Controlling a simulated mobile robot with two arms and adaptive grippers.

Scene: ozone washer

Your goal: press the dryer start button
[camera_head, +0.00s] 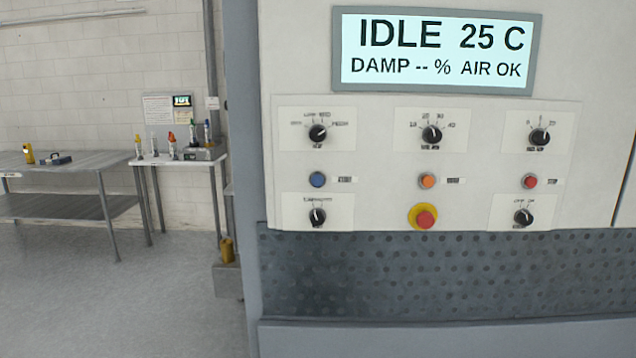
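The machine's control panel (376,173) faces me. Three round buttons sit in a row across it: a blue button (317,180), an orange button (427,181) and a red button (530,181). Each has a small label to its right, too small to read, so I cannot tell which one is the start button. The display (436,50) above reads "IDLE 25 C", "DAMP -- %", "AIR OK". Neither of my grippers is in view, and nothing covers the buttons.
A red mushroom button on a yellow ring (425,217) sits below the orange button. Black knobs (432,134) are above and below the row. A perforated dark panel (440,275) lies beneath. Metal tables (75,160) with small items stand at the left; the floor (120,310) before them is clear.

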